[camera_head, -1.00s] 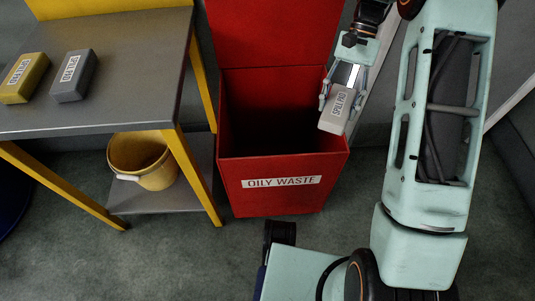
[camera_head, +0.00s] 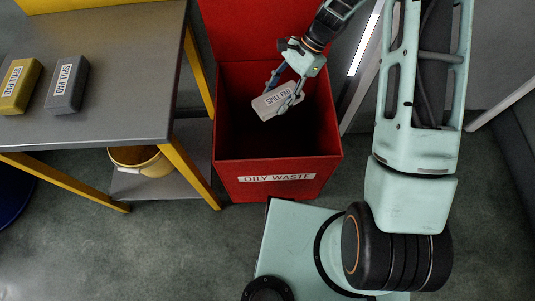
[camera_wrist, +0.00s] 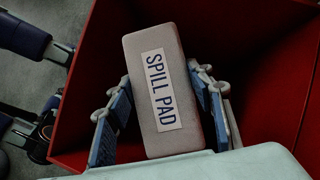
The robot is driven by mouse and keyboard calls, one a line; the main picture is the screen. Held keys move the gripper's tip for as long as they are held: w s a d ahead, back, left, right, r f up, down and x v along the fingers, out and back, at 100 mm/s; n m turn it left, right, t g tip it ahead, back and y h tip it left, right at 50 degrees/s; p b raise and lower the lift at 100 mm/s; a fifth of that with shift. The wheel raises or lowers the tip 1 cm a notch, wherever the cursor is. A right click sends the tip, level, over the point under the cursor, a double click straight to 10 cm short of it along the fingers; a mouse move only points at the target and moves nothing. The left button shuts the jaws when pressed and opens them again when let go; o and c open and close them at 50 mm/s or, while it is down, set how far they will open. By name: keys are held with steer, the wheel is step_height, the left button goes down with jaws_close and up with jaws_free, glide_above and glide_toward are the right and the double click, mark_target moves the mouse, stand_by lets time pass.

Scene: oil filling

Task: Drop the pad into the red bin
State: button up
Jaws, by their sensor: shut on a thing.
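A light grey pad labelled SPILL PAD (camera_head: 272,101) is held in my gripper (camera_head: 287,91), which is shut on it. In the head view the pad is over the open mouth of the red bin (camera_head: 272,170), labelled OILY WASTE, with its lid raised at the back. In the wrist view the pad (camera_wrist: 160,90) sits between the two fingers (camera_wrist: 165,105), with the bin's red walls (camera_wrist: 245,25) around and below it. The pad is tilted in the head view. The exact height above the bin floor is hard to tell.
A grey-topped table with a yellow frame (camera_head: 120,95) stands at the left, bearing a yellow pad (camera_head: 20,85) and a dark grey pad (camera_head: 67,84). A yellow bucket (camera_head: 140,160) is on its lower shelf. Bare floor (camera_head: 130,250) lies in front.

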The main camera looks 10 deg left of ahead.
step_height(320, 180, down, 4)
steer(key=shift+r+b, duration=0.25)
steer(key=shift+b, duration=0.75)
steer(key=o, duration=1.6)
steer(key=shift+r, duration=0.1)
steer(key=shift+w, duration=0.1)
steer(key=v, duration=1.2)
